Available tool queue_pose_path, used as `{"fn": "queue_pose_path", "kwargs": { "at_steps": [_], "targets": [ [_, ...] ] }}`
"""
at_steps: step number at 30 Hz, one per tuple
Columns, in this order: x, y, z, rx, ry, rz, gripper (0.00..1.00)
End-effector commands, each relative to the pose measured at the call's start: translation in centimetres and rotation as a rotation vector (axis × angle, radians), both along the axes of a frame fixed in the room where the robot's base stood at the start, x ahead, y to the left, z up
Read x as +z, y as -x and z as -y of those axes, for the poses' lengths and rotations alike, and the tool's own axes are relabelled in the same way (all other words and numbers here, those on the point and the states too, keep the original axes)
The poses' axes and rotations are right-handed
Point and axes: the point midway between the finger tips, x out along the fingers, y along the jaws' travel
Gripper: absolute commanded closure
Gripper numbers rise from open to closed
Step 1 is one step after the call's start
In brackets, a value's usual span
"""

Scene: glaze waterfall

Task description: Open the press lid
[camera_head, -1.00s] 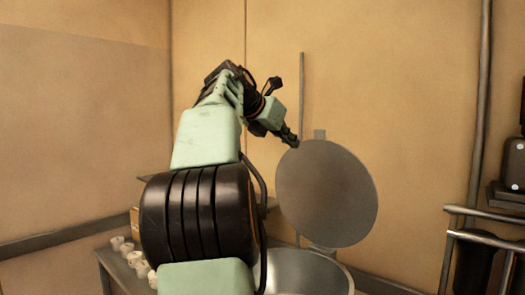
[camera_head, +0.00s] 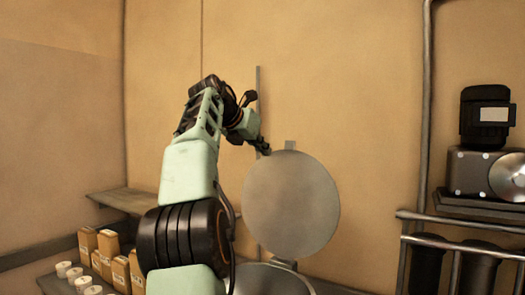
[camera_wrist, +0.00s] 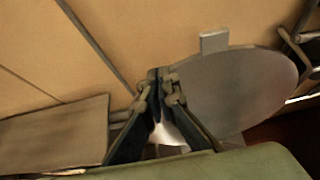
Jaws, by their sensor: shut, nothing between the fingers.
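The press lid (camera_head: 291,205) is a round grey disc with a small tab at its top. It stands raised, tilted up behind a round metal vessel (camera_head: 270,280) at the bottom of the head view. The lid also shows in the wrist view (camera_wrist: 245,90), right of my fingers, with its tab (camera_wrist: 214,42) pointing up. My gripper (camera_head: 264,150) is at the lid's upper left edge in the head view. Its fingers (camera_wrist: 158,78) are shut with nothing between them. I cannot tell whether they touch the lid.
Brown cartons (camera_head: 104,252) and white rolls (camera_head: 72,272) stand on a low shelf at left. A bare shelf (camera_head: 125,200) is above. A motor unit (camera_head: 487,150) and metal rails (camera_head: 460,225) are at right. A thin vertical pole (camera_head: 258,90) rises behind my gripper.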

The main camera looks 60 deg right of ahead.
Motion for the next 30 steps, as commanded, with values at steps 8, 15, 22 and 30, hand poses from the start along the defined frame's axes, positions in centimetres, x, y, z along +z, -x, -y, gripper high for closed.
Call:
{"fn": "queue_pose_path", "kwargs": {
  "at_steps": [8, 15, 22, 30],
  "targets": [
    [0.0, 0.0, 0.0, 0.0, 0.0, 0.0, 1.0],
    [0.8, -0.1, -1.2, 0.001, 0.001, 0.0, 1.0],
    [3.2, -0.4, -5.3, 0.004, 0.001, 0.002, 1.0],
    [5.5, -0.6, -9.3, 0.002, 0.001, 0.001, 1.0]
  ]
}}
